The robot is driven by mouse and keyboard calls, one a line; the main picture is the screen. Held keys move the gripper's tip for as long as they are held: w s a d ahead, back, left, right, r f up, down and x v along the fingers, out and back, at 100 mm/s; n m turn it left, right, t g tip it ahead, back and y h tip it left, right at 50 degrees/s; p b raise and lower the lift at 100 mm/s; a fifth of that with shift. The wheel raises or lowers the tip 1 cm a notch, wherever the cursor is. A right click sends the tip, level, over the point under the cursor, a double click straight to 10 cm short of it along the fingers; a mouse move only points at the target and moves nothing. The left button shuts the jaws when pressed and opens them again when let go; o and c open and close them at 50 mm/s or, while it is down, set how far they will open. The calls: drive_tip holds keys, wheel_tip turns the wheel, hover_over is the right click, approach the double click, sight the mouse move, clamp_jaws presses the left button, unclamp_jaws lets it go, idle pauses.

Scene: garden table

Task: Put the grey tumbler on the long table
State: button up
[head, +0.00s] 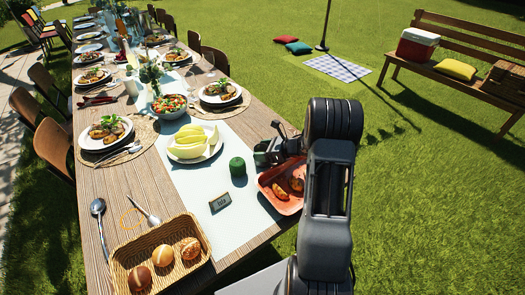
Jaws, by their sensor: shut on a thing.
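My gripper (266,154) is over the near right edge of the long table (115,205), just above and behind the orange dish. It is shut on a small dark grey-green thing, mostly hidden by the jaws, which I take to be the grey tumbler. I cannot tell whether it touches the tabletop. The table is wooden, with a pale runner (205,190) along its middle.
Close to my gripper are a green candle-like cylinder (237,167), an orange dish with food (285,203) and a plate of melon slices (195,156). A bread basket (125,255) and small sign (220,203) stand nearer. The runner has bare patches between them.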

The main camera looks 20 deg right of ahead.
drive_tip(key=shift+f+b, duration=0.2)
drive_tip(key=shift+b, duration=0.1)
drive_tip(key=o, duration=1)
drive_tip(key=shift+r, duration=0.1)
